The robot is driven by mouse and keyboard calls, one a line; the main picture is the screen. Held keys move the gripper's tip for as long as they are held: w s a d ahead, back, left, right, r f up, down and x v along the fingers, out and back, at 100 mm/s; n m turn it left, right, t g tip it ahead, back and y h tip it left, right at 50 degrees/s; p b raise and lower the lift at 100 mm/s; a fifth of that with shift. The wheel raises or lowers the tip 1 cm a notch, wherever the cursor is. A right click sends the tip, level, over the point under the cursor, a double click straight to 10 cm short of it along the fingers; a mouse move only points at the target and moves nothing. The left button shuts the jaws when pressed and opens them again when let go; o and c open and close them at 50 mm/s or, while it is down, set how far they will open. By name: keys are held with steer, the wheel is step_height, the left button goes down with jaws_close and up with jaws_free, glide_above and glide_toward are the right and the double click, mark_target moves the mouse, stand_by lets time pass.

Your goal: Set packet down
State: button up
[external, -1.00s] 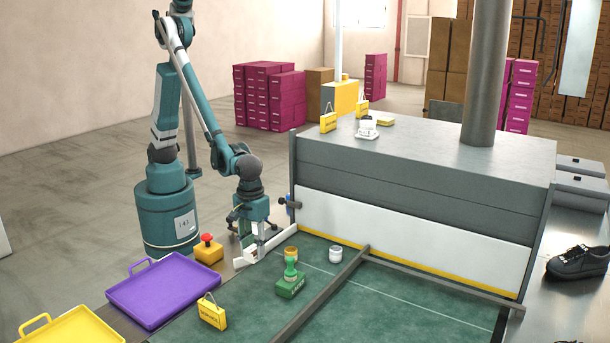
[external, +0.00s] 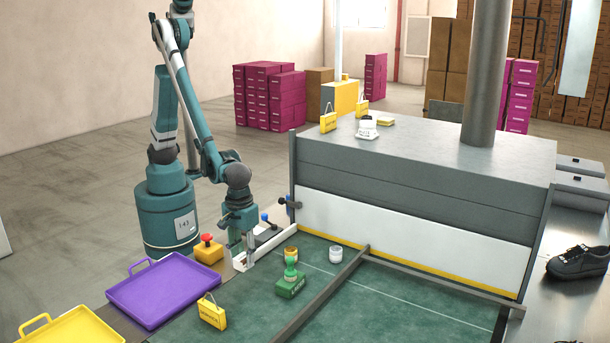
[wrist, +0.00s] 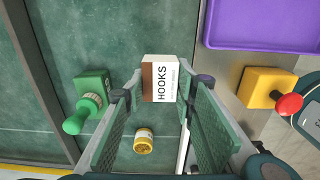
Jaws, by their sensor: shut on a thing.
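The packet (wrist: 160,78) is a small white and brown box marked HOOKS, seen in the wrist view between my fingertips. My gripper (wrist: 158,92) is shut on it, one finger pad on each side. In the external view my gripper (external: 243,262) points down at the left edge of the green surface, by the end of a white rail. The packet is hard to tell apart from the rail there, and I cannot tell whether it touches the surface.
A green stamp (external: 290,281), a yellow jar (external: 291,254), a white jar (external: 336,254) and a yellow tag (external: 212,313) stand on the green surface (external: 390,310). A yellow box with a red button (external: 208,250) and a purple tray (external: 163,291) are at the left.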

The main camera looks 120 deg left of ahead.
mark_target(244, 256)
steer(key=shift+f+b, duration=0.35)
steer(key=shift+f, duration=1.9)
steer(key=shift+f+b, duration=0.4)
steer(key=shift+f, duration=1.45)
steer(key=shift+f, duration=0.2)
steer(key=o, duration=0.9)
steer(key=shift+r, duration=0.2)
steer(key=shift+r+p, duration=1.05)
steer(key=shift+r, duration=4.95)
